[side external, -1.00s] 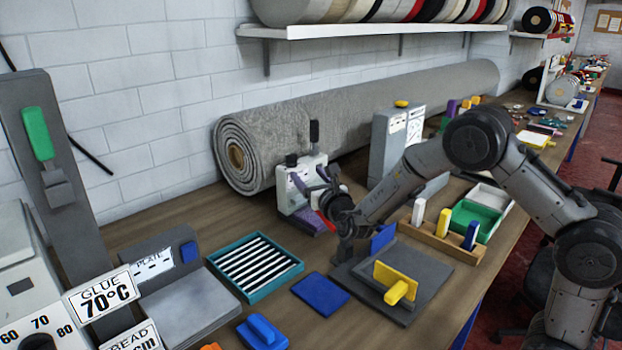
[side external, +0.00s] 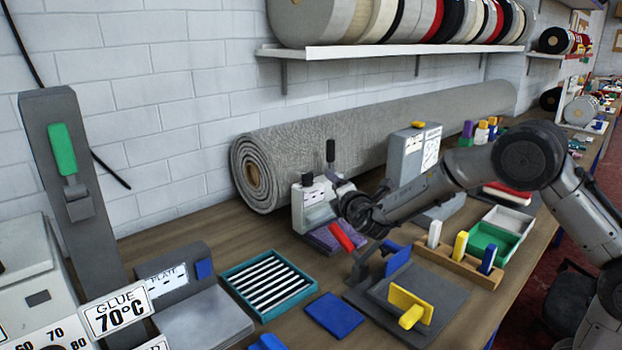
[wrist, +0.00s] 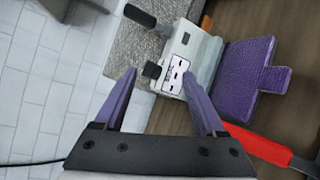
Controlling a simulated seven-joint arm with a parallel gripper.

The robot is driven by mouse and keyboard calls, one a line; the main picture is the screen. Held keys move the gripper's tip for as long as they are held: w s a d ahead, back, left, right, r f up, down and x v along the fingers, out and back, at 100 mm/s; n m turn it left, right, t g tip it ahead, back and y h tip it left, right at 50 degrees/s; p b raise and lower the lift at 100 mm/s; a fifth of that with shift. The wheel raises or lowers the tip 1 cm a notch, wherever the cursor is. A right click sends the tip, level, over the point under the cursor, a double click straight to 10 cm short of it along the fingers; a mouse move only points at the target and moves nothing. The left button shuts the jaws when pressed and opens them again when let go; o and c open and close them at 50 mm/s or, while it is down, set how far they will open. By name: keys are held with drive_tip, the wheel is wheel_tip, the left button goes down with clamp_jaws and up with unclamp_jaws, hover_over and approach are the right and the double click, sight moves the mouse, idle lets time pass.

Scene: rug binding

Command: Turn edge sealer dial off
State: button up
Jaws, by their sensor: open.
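The sealer machine is a small pale box (side external: 312,205) in front of the rolled rug, with a tall black lever and a purple plate (side external: 328,238). In the wrist view the box (wrist: 205,55) has a label and a short black knob (wrist: 152,71), which seems to be the dial. My gripper (wrist: 160,74) is open and empty, with purple-grey fingers. The knob appears between the fingertips in the picture; I see no contact and cannot tell the depth gap. In the side view my gripper (side external: 332,184) is at the box's right. The dial's setting is not readable.
A red handle (wrist: 255,146) lies right of my gripper in the wrist view. The rolled grey rug (side external: 380,130) is behind. A grey box (side external: 413,155), a yellow-handled fixture (side external: 410,300) and a teal striped tray (side external: 268,285) are nearby.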

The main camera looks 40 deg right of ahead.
sight(309, 176)
wheel_tip(309, 176, up, 4)
drive_tip(key=a+m+g+y, duration=0.1)
drive_tip(key=a+m+y, duration=0.2)
drive_tip(key=m, duration=1.8)
drive_tip(key=x, duration=1.3)
drive_tip(key=shift+w+d+f, duration=0.1)
drive_tip(key=shift+w+d, duration=0.1)
drive_tip(key=shift+c, duration=0.3)
clamp_jaws()
